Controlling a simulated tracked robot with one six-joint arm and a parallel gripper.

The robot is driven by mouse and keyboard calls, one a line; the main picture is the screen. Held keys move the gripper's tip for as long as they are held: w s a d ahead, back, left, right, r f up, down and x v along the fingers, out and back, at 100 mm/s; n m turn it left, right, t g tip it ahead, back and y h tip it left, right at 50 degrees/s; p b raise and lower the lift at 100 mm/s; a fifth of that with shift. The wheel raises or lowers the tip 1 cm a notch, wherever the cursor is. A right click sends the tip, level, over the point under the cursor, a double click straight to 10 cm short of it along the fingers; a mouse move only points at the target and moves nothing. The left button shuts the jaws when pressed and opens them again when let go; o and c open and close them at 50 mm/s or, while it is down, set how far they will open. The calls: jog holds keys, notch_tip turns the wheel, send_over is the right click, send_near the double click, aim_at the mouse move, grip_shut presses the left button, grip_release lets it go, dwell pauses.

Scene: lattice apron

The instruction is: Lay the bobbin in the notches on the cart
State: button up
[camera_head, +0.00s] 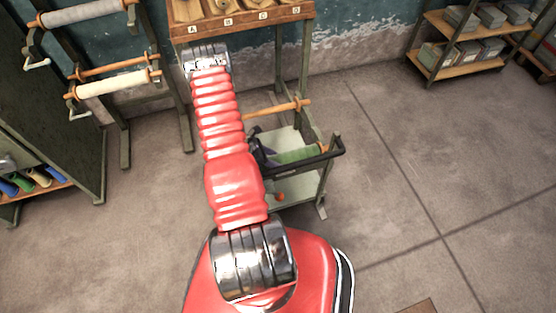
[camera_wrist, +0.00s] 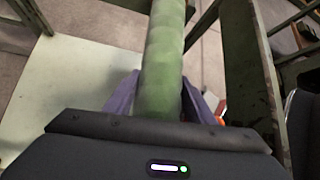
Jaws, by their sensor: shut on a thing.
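The bobbin is a green roll (camera_head: 296,156) with an orange wooden end, seen beside my arm in the head view. In the wrist view the bobbin (camera_wrist: 166,50) runs up the picture between the purple fingers of my gripper (camera_wrist: 163,98), which is shut on it. In the head view my gripper (camera_head: 262,150) is mostly hidden behind my red arm. The cart has a pale deck (camera_head: 305,187) below the bobbin and a dark bar handle beside it. The pale deck also shows in the wrist view (camera_wrist: 60,95). I cannot make out the notches or whether the bobbin touches them.
A wooden rod (camera_head: 280,108) lies across behind the bobbin. A bench with lettered bins (camera_head: 240,22) stands at the back. A rack with rolls (camera_head: 112,83) is at left, and shelves with boxes (camera_head: 470,45) are at back right. The floor at right is clear.

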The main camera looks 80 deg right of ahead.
jog(key=shift+f, duration=0.15)
dwell(0.6)
jog(key=o, duration=1.5)
jog(key=shift+w, duration=0.1)
jog(key=v, duration=1.3)
jog(key=shift+w, duration=0.3)
